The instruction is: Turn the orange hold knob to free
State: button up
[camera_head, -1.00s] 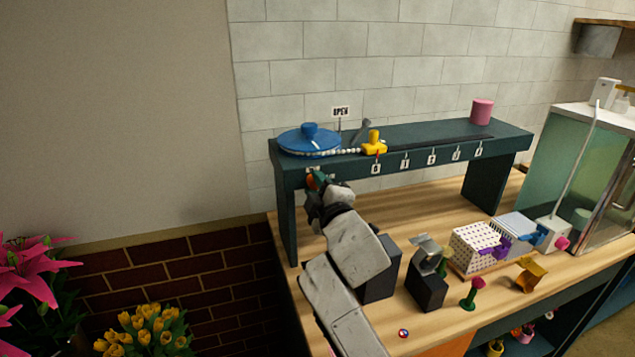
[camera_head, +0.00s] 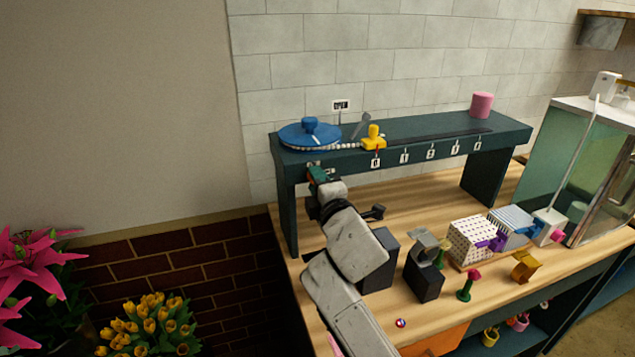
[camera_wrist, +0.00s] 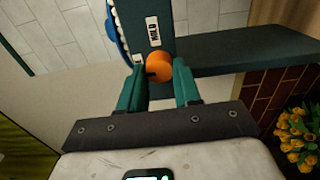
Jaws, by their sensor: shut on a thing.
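The orange hold knob (camera_wrist: 160,67) shows in the wrist view on the front of the dark green shelf, just below a small "HOLD" label (camera_wrist: 153,31). In the head view my gripper (camera_head: 317,175) is at the left end of the shelf's front edge (camera_head: 345,160), under the blue disc (camera_head: 310,134). The knob is hidden there behind my fingers.
A yellow slider (camera_head: 373,139) sits on the shelf above numbered tags, with a pink cylinder (camera_head: 481,104) at the right end. Dark blocks, a dotted white box (camera_head: 473,237) and a glass tank (camera_head: 585,170) stand on the bench. Yellow flowers (camera_head: 150,325) are at lower left.

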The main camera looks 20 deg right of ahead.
jog(key=shift+a+f, duration=0.1)
jog(key=o, duration=1)
jog(key=shift+o, duration=0.2)
jog(key=shift+s, duration=0.15)
jog(key=s+b, duration=0.1)
jog(key=s, duration=0.9)
jog(key=shift+s, duration=0.25)
jog(key=s+d+f+m+g+h, duration=0.1)
jog(key=s+d+f+m+g, duration=0.1)
jog(key=s+f+m+g, duration=0.45)
jog(key=s+d+f+m+g, duration=0.3)
jog(key=s+f, duration=0.4)
jog(key=f, duration=0.7)
jog(key=s+d+f+m+g, duration=0.1)
jog(key=s+f+m+g, duration=0.2)
jog(key=s, duration=0.9)
jog(key=s+d+f+m+g, duration=0.2)
jog(key=s+f+m+g, duration=0.2)
jog(key=s, duration=0.9)
notch_tip(320, 180, down, 4)
jog(key=shift+d+r+m+y, duration=0.15)
jog(key=shift+m+y, duration=0.25)
jog(key=shift+m, duration=0.85)
